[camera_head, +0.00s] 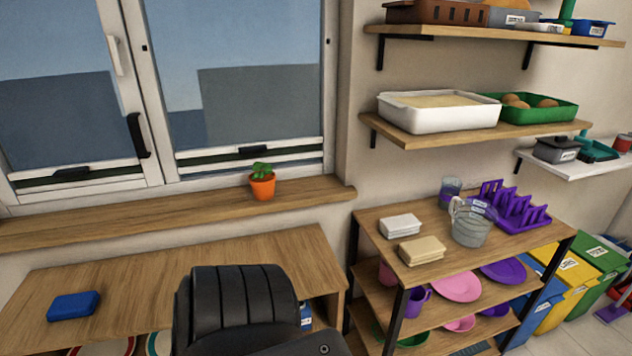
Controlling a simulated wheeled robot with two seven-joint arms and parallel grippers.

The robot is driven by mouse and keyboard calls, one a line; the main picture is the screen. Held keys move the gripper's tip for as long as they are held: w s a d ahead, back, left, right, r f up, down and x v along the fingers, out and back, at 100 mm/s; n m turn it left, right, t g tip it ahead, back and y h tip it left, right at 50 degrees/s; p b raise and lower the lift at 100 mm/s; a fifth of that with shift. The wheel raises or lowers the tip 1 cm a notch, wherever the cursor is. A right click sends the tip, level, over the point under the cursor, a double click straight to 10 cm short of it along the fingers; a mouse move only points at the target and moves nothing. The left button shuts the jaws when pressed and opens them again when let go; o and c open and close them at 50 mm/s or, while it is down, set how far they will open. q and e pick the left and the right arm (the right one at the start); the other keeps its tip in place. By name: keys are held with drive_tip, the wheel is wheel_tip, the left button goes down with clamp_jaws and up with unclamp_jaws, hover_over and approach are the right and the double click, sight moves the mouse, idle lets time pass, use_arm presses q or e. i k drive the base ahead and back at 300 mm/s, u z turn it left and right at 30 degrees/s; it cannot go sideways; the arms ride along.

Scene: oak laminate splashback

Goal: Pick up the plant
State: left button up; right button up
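The plant (262,170) is a small green-leaved plant in an orange pot (262,188). It stands upright on the wooden windowsill (130,220), near the sill's right end and in front of the window. Nothing covers it. Neither of my grippers can be made out in the head view.
A black ribbed shape like a chair back (235,295) rises in front of a wooden desk (150,280) below the sill. A blue box (74,306) lies on the desk. A shelf unit (400,272) with jugs and dishes stands right. Wall shelves (490,137) hang above it.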

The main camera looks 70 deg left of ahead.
sight(262, 182)
drive_tip(key=z, duration=0.05)
drive_tip(key=i, duration=1.9)
drive_tip(key=u, duration=1.9)
